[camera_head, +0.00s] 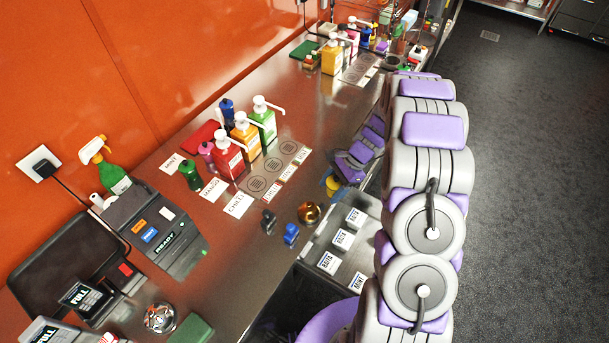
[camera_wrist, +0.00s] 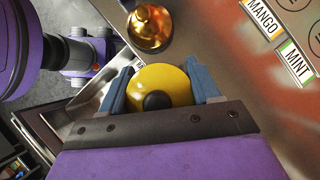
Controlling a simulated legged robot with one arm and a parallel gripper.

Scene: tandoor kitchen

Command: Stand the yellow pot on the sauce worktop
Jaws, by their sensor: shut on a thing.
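The yellow pot (camera_wrist: 172,78) is between the blue fingers of my gripper (camera_wrist: 160,72) in the wrist view, seen from above with a dark knob on top. My gripper is shut on it. In the head view, only a small part of the yellow pot (camera_head: 332,185) shows below my purple gripper (camera_head: 343,178), near the front edge of the worktop. The sauce worktop (camera_head: 232,240) is a shiny metal counter along the orange wall. I cannot tell whether the pot touches it; its base is hidden.
A brass pot (camera_head: 309,213) stands close by, also in the wrist view (camera_wrist: 150,27). Pump bottles (camera_head: 227,157), label cards (camera_head: 239,204) and a ringed mat (camera_head: 262,182) lie behind. An open drawer (camera_head: 343,239) with labels juts below the edge.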

